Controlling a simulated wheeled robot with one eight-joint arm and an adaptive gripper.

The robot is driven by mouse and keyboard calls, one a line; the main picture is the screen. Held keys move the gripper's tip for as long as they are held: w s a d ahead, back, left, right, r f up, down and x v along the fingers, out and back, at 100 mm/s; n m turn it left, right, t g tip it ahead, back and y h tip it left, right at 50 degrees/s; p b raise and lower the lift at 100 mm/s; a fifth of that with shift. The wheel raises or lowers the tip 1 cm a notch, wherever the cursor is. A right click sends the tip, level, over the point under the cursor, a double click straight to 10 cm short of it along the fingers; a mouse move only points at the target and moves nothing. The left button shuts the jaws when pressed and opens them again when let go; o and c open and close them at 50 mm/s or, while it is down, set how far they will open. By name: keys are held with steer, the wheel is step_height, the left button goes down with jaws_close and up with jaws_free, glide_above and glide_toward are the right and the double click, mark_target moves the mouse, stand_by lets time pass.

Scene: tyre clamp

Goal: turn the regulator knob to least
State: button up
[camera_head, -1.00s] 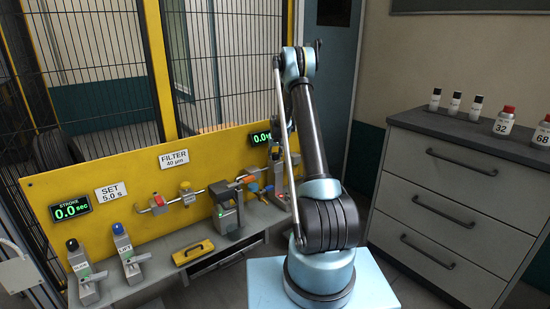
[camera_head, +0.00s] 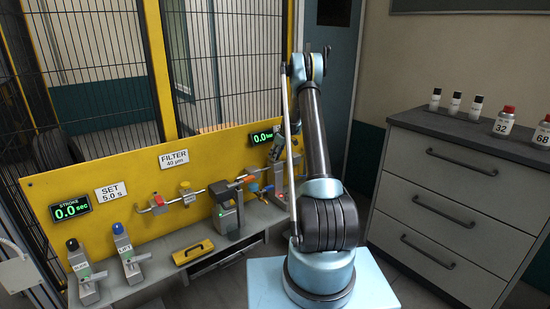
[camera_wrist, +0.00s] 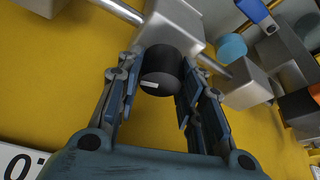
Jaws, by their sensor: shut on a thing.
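The regulator knob (camera_wrist: 162,66) is a black cylinder with a short white mark on its face, on a light grey block (camera_wrist: 172,25) in the wrist view. My gripper (camera_wrist: 160,88) has a finger on each side of the knob and is shut on it. The knob cannot be made out there. How the white mark relates to the least setting cannot be told.
Grey pipe joins the blocks along the panel. A blue-handled part (camera_wrist: 254,10) lies to the upper right in the wrist view. A drawer cabinet (camera_head: 450,190) stands at right.

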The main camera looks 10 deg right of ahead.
steer(key=n, duration=0.2)
steer(key=n+g, duration=0.1)
steer(key=n, duration=0.2)
steer(key=shift+g+y, duration=0.3)
steer(key=shift+y, duration=0.1)
steer(key=shift+w, duration=0.1)
steer(key=o, duration=1.1)
steer(key=shift+c, duration=0.2)
steer(key=v, duration=1.2)
steer(key=shift+w, duration=0.1)
